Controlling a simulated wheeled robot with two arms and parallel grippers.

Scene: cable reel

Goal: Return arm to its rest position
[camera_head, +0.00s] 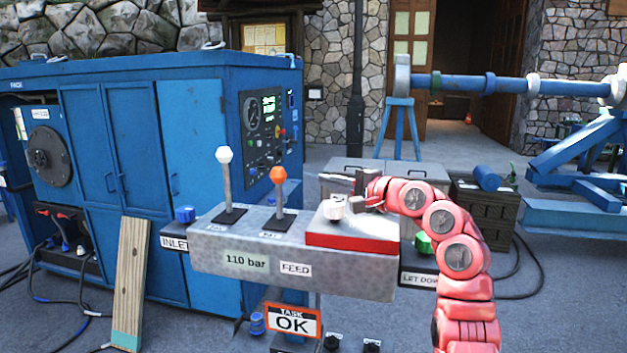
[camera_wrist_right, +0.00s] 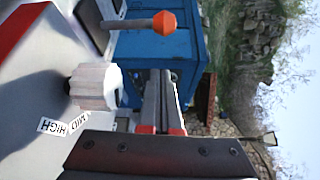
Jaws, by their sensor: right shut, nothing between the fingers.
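My right arm (camera_head: 446,235), red with grey joint caps, rises at the right of the head view and bends left over the control box. My right gripper (camera_head: 350,182) is shut and empty, just above and behind the white knob (camera_head: 334,207). In the right wrist view the fingers of my right gripper (camera_wrist_right: 160,98) lie together, beside the white knob (camera_wrist_right: 95,87) and apart from it. Labels reading HIGH and MID (camera_wrist_right: 66,122) show by the knob. My left arm is not in view.
A sign (camera_head: 292,322) reads TASK OK. A blue machine (camera_head: 110,130) stands left; a blue reel stand (camera_head: 580,150) stands right.

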